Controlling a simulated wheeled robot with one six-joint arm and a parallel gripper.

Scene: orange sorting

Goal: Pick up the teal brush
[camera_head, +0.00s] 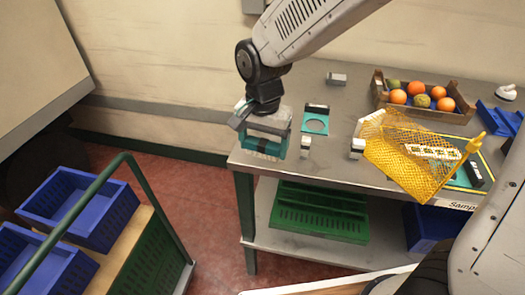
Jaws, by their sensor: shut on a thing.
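My gripper (266,138) is at the left end of the metal table, pointing down, just above or beside its left edge.
The metal table (330,170) holds a teal plate with a round hole (316,106), small grey blocks (306,147), a yellow net (400,165), and a wooden crate (430,111) of oranges. Blue crates (80,212) stand on a trolley at left. Floor between is clear.

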